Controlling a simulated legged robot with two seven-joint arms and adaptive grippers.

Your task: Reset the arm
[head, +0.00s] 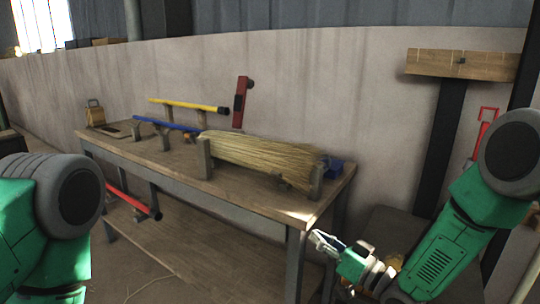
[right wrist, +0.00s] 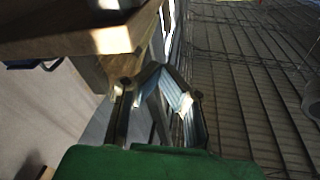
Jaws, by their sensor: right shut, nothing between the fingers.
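My right arm comes in from the right in the head view, and its gripper (head: 322,241) hangs in front of the near right corner of the workbench (head: 232,192), apart from it. The gripper is shut and holds nothing. In the right wrist view its fingers (right wrist: 160,82) stand close to the underside of a wooden edge (right wrist: 60,42). My left arm shows at the left of the head view, but its gripper is out of the picture. A straw broom head (head: 262,152) lies on the bench between upright wooden supports, with a blue handle (head: 165,124) to its left.
A yellow rod (head: 185,104) with a black end rests on supports behind. A red tool (head: 240,102) stands near the wall. A brass object (head: 95,113) sits at the bench's far left. A red bar (head: 130,201) shows below the bench top. A wooden board on a post (head: 440,125) stands at right.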

